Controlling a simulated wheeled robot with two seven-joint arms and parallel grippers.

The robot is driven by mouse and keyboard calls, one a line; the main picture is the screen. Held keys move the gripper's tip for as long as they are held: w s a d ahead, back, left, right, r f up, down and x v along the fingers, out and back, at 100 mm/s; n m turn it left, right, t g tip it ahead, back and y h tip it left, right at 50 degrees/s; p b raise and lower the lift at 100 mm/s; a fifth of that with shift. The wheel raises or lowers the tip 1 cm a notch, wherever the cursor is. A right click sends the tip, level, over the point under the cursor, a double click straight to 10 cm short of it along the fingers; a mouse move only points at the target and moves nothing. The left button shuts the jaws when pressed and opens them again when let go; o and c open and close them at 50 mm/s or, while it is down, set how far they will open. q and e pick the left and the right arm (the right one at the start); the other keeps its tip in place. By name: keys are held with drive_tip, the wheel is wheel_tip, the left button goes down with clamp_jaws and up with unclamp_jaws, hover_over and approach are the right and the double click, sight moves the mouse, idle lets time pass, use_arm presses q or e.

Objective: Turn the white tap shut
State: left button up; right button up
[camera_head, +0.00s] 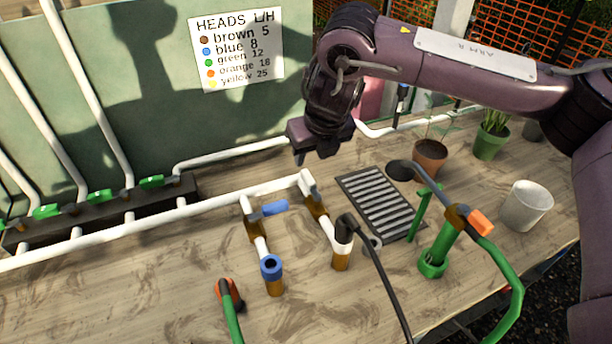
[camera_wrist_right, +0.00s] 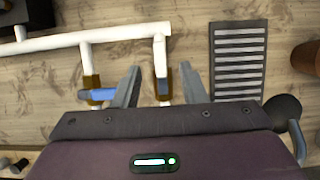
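The white tap (camera_head: 308,182) is on the right-hand of two short pipe branches, with a brown valve body below it. Its white part lies along the branch and is hard to tell from the white pipe. It also shows in the wrist view (camera_wrist_right: 160,58). My right gripper (camera_head: 315,157) hangs above this branch, pointing down. In the wrist view its two fingers (camera_wrist_right: 160,88) are spread apart, one on each side of the branch, with nothing clearly held. Contact with the tap cannot be told. My left gripper is out of view.
A blue tap handle (camera_head: 273,208) sits crosswise on the left branch. A drain grate (camera_head: 378,203), green upright fitting (camera_head: 440,250), white cup (camera_head: 526,206) and potted plants (camera_head: 430,158) stand to the right. A black hose (camera_head: 385,280) and green-handled taps (camera_head: 152,182) are nearby.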

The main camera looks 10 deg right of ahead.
sight(306, 172)
drive_tip(key=p+x, duration=0.1)
drive_tip(key=x, duration=0.6)
drive_tip(key=shift+w+f, duration=0.1)
drive_tip(key=shift+f, duration=0.05)
clamp_jaws()
